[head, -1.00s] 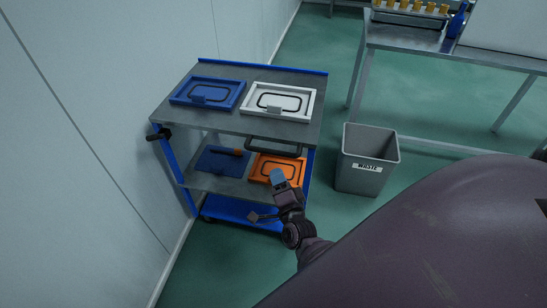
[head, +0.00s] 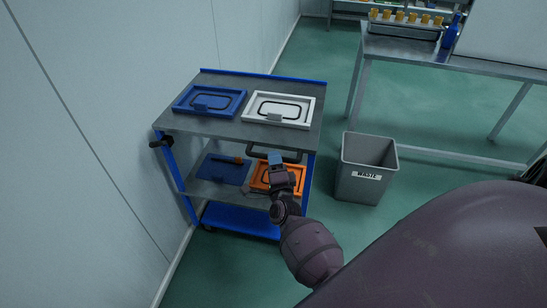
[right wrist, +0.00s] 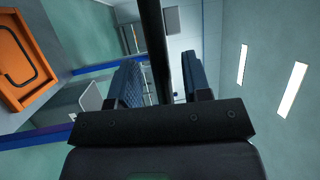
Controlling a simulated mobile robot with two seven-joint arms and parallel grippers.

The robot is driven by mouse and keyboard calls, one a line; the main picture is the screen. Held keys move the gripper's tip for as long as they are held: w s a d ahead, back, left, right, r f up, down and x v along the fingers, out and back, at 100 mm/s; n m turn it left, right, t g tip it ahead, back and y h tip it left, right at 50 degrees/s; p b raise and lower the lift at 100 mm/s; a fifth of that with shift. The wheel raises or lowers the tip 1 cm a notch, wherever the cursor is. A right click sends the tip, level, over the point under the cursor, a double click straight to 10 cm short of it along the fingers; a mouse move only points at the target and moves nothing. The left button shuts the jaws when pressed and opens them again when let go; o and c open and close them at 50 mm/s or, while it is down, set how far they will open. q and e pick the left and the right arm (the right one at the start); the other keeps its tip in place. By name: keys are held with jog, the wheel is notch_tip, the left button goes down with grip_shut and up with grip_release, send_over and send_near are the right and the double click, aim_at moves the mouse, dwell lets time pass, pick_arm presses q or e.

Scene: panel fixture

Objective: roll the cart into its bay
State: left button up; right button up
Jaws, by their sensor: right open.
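The cart (head: 203,127) has a blue frame and grey shelves and stands beside the left wall. A dark bar handle (head: 259,151) runs along its near side. My right gripper (head: 275,157) is at this handle, pointing up. In the right wrist view my right gripper (right wrist: 160,65) is open, and the dark handle bar (right wrist: 153,45) passes between its two blue-grey fingers; I cannot tell whether they touch it. My left gripper is not in view. I cannot make out a marked bay.
A blue panel (head: 210,101) and a white panel (head: 278,109) lie on the top shelf. A dark blue panel (head: 222,170) and an orange panel (head: 261,178) lie below. A grey waste bin (head: 365,183) stands right of the cart. A metal table (head: 450,61) is behind it.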

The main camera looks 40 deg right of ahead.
jog(key=shift+x, duration=1.1)
jog(key=shift+c, duration=0.3)
grip_shut()
